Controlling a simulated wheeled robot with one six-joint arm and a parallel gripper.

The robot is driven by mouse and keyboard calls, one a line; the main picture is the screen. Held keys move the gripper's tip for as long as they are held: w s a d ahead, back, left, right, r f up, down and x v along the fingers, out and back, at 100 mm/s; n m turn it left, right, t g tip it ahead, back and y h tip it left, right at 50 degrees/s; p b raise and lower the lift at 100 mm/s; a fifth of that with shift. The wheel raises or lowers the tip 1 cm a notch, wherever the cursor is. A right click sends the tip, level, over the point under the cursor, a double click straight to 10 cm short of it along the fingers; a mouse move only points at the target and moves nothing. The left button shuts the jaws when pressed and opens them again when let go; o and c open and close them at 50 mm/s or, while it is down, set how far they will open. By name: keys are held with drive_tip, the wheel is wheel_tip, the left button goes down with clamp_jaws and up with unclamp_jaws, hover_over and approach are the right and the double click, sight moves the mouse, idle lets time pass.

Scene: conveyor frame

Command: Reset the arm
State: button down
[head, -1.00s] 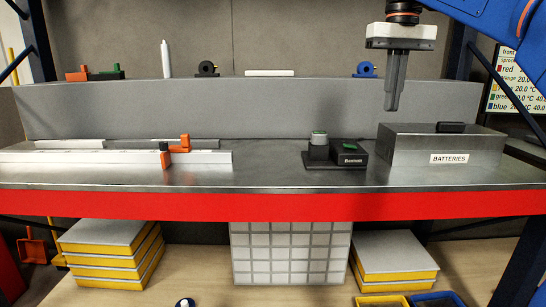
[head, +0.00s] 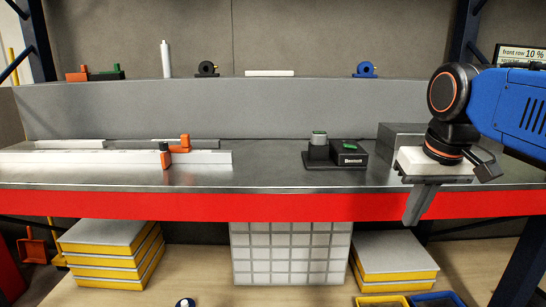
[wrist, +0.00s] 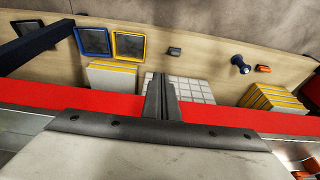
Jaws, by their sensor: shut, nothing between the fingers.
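My gripper (head: 420,205) is at the right of the head view, in front of the red front edge of the bench (head: 200,205). It points down and is shut with nothing between its fingers. In the wrist view the closed fingers (wrist: 160,95) reach out over the red edge (wrist: 225,131). My blue arm comes in from the right and hides most of the batteries box (head: 395,136).
A charger with a green-topped battery (head: 319,146) stands on the bench left of my gripper. A white rail with an orange clamp (head: 183,145) lies further left. Below are yellow-edged stacks (head: 393,262), a white grid panel (head: 290,250) and blue and yellow bins (head: 385,301).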

drive_tip(key=s+f+t, duration=0.1)
drive_tip(key=s+f, duration=0.4)
drive_tip(key=f, duration=0.4)
drive_tip(key=s+f+t, duration=0.1)
drive_tip(key=s+f, duration=0.3)
drive_tip(key=f, duration=0.5)
wheel_tip(320, 180, up, 40)
drive_tip(key=g, duration=0.2)
hover_over(346, 145)
drive_tip(key=s+d, duration=0.1)
drive_tip(key=s, duration=0.2)
drive_tip(key=shift+y, duration=0.3)
drive_tip(key=x, duration=1.3)
drive_tip(key=shift+s+f, duration=0.1)
drive_tip(key=shift+s, duration=0.2)
drive_tip(key=shift+a+f, duration=0.1)
drive_tip(key=shift+f, duration=0.25)
